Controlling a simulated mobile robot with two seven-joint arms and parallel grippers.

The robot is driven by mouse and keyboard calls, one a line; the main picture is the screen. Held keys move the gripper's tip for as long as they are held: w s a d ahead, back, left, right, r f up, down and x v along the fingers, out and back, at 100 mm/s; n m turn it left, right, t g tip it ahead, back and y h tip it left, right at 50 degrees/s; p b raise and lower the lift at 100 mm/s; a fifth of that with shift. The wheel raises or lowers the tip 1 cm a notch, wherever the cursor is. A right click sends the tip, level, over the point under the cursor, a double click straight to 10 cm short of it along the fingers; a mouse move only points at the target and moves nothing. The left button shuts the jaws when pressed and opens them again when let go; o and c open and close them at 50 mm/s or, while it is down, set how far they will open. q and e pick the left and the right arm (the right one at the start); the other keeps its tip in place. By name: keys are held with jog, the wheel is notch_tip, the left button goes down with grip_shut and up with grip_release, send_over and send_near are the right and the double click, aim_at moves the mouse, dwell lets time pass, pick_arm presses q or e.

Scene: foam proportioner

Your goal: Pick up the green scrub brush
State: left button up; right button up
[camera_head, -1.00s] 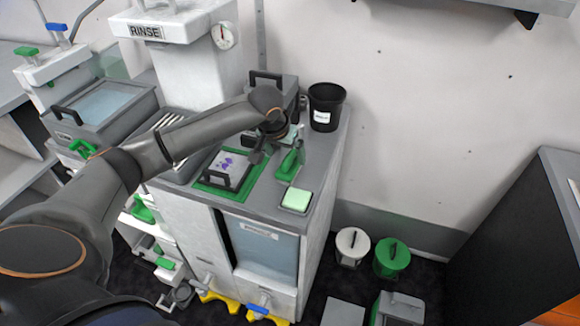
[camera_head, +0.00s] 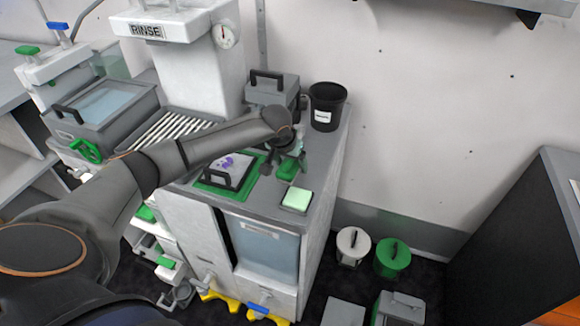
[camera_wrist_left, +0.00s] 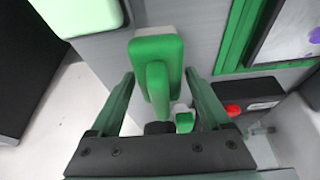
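The green scrub brush (camera_head: 287,172) stands on the grey counter top, with its upper part partly hidden by my left gripper in the head view. In the left wrist view the brush (camera_wrist_left: 157,52) shows as a green base with a raised green handle. My left gripper (camera_head: 288,154) is over the brush. In the left wrist view the gripper (camera_wrist_left: 159,77) is open, with one finger on each side of the handle and gaps visible between. My right gripper is in neither view.
A light green sponge block (camera_head: 296,200) sits just in front of the brush. A green-framed panel with a black handle (camera_head: 218,184) lies to the left. A black bucket (camera_head: 326,108) and a grey box with a black handle (camera_head: 271,95) stand behind.

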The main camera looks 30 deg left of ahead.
pick_arm(q)
jog(key=c, duration=1.1)
jog(key=shift+s+r, duration=0.1)
jog(key=shift+c, duration=0.2)
jog(key=shift+s+d+r, duration=0.1)
jog(key=shift+s+r, duration=0.25)
jog(key=shift+r, duration=0.05)
jog(key=s+d+r, duration=0.2)
jog(key=s+r, duration=0.5)
jog(key=s, duration=0.6)
jog(key=shift+d, duration=0.2)
